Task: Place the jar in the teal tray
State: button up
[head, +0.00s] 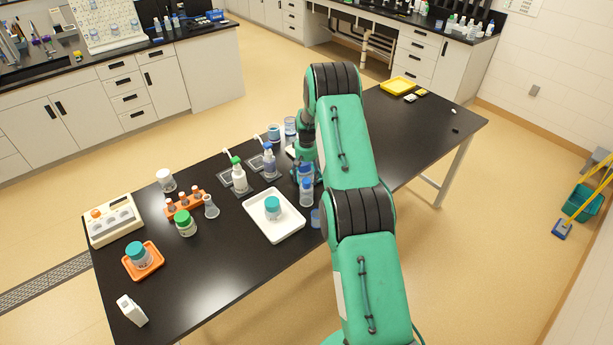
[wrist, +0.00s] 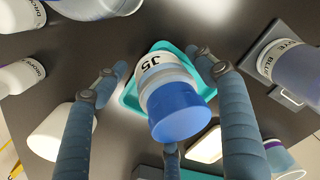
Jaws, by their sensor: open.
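In the wrist view a jar (wrist: 175,103) with a blue lid and a white band marked J5 stands inside the outline of the teal tray (wrist: 132,97). The tray's rim shows around its base. My gripper (wrist: 160,66) is open, its fingers spread around the jar, with gaps visible on the left and right sides. In the head view my gripper (head: 306,165) is low over the middle of the black table, and my arm hides most of the teal tray there.
A blue-capped bottle (head: 306,192) stands close in front of my gripper. A white tray (head: 275,229) holds a teal-lidded jar; an orange tray (head: 157,270) holds another. The table's right part is mostly clear, with a yellow tray (head: 385,87) at its far end.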

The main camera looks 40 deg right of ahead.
jog(key=shift+r, duration=0.15)
notch_tip(320, 180, up, 12)
jog(key=shift+r, duration=0.2)
dwell(0.5)
dwell(0.4)
jog(key=shift+r, duration=0.1)
